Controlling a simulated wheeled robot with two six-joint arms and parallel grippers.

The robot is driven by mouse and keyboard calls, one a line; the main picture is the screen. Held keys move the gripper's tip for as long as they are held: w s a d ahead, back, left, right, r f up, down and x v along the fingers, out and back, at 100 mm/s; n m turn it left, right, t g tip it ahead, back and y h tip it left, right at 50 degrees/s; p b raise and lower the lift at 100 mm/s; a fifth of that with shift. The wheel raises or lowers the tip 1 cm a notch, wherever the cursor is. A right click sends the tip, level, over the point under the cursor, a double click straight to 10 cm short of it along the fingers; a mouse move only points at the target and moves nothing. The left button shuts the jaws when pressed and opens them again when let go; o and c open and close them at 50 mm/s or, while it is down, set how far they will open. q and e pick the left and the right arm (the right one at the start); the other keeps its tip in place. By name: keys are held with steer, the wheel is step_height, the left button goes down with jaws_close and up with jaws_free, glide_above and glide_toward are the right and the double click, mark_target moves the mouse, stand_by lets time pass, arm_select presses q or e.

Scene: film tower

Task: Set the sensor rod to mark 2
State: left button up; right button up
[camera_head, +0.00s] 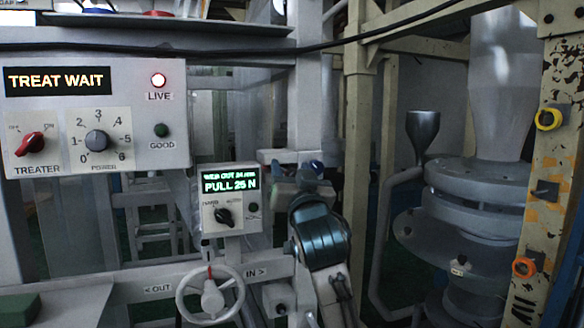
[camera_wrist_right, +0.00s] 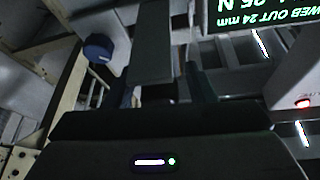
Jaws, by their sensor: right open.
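My right gripper (camera_head: 293,176) is raised at the right of the small display box, its arm coming up from below. A blue round knob (camera_head: 316,166) shows just behind and right of the gripper. A blue round knob also shows at upper left in the right wrist view (camera_wrist_right: 98,47), apart from the fingers. I cannot make out the sensor rod or its marks for certain; the arm and gripper cover part of this area. My left gripper is not in view.
The display box (camera_head: 230,200) reads web out 24 mm, pull 25 N. A handwheel (camera_head: 211,299) with a red mark at its top is below. A treater panel (camera_head: 95,118) stands at left. A cream post (camera_head: 549,160) and grey stacked discs (camera_head: 470,215) are at right.

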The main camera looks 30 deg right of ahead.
jaws_close()
steer(key=shift+w, duration=0.25)
steer(key=shift+d, duration=0.1)
jaws_free()
steer(key=shift+w, duration=0.1)
steer(key=shift+s+f+b, duration=0.3)
steer(key=shift+s+b, duration=0.1)
steer(key=shift+b, duration=0.05)
steer(key=b+v, duration=0.3)
steer(key=v, duration=0.7)
